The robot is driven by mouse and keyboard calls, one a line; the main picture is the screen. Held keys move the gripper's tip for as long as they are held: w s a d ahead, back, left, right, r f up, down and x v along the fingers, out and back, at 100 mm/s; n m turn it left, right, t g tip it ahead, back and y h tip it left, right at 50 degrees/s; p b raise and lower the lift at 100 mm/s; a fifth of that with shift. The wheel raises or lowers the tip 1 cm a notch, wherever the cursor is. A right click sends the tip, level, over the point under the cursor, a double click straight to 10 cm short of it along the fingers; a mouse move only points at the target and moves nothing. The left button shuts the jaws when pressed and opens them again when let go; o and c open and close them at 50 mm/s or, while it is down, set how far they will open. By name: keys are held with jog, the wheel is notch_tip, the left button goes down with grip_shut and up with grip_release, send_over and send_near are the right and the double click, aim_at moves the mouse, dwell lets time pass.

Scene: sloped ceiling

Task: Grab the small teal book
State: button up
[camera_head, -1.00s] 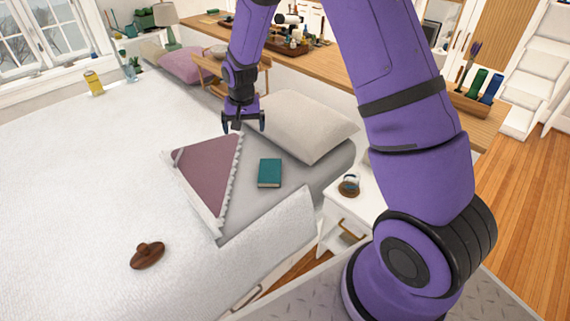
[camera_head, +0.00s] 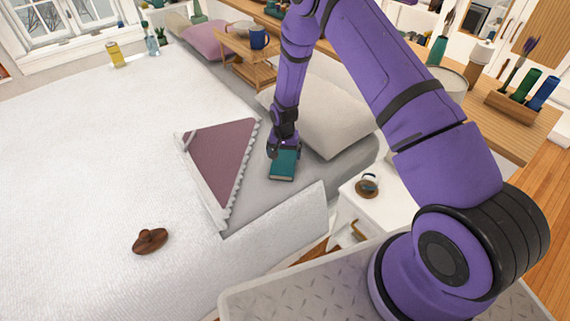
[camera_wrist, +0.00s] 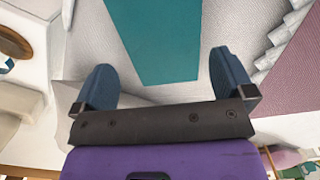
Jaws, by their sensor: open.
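The small teal book (camera_head: 284,166) lies flat on the grey sheet of the bed, between the folded mauve blanket corner and the pillow. My gripper (camera_head: 284,150) is at the far end of the book and hides part of it. In the wrist view the book (camera_wrist: 162,45) shows between and beyond the two open fingers of my gripper (camera_wrist: 165,85). The fingers are spread wider than the book's near end, with nothing held between them. I cannot tell the exact height of the fingertips above the sheet.
A beige pillow (camera_head: 325,115) lies just right of my gripper. The mauve blanket corner (camera_head: 222,155) is to the left. A white nightstand (camera_head: 385,208) with a small round object (camera_head: 367,187) stands at right. A brown object (camera_head: 150,241) lies on the open white bedspread.

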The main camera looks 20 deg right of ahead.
aim_at(283, 161)
jog(key=shift+w+f, duration=0.15)
jog(key=shift+f, duration=1.35)
jog(key=shift+w+f, duration=0.15)
jog(key=shift+f, duration=1.35)
jog(key=c, duration=0.7)
